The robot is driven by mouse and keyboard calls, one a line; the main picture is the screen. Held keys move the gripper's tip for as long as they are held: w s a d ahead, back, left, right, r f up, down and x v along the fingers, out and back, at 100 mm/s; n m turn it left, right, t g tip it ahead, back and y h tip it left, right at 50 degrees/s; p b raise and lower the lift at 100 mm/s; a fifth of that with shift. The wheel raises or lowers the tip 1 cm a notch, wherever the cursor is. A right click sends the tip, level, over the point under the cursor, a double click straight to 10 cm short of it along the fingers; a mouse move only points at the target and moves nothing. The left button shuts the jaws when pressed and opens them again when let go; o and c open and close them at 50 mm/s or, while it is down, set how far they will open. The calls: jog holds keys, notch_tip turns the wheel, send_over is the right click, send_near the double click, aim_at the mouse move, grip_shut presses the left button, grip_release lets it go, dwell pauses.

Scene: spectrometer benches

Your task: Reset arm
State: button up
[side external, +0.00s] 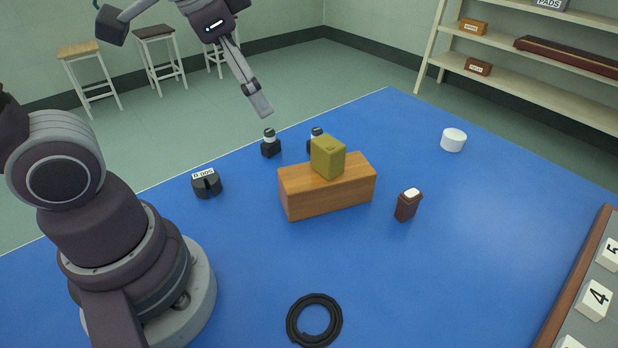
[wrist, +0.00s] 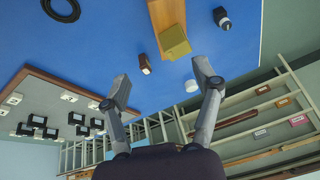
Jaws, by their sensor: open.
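My gripper (side external: 258,100) is raised in the air above the far edge of the blue table, at the top of the side external view. In the wrist view my gripper (wrist: 160,88) shows two fingers spread apart with nothing between them. An olive-yellow block (side external: 328,158) sits on top of a wooden block (side external: 330,195) near the table's middle. Both also show in the wrist view, the olive block (wrist: 174,40) and the wooden block (wrist: 163,12). My gripper touches neither.
On the blue table (side external: 420,280) stand a dark slotted weight (side external: 207,186), small black bottles (side external: 270,145), a brown bottle (side external: 407,205), a white cylinder (side external: 453,140) and a black ring (side external: 314,321). A board with numbered white blocks (side external: 595,298) is at right. Shelves (side external: 520,80) stand behind.

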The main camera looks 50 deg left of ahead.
jog(key=s+f+n, duration=0.1)
jog(key=s+f+n+t, duration=0.1)
jog(key=n, duration=0.1)
jog(key=shift+s+a+f, duration=0.15)
jog(key=shift+s+f, duration=0.15)
jog(key=shift+s, duration=0.1)
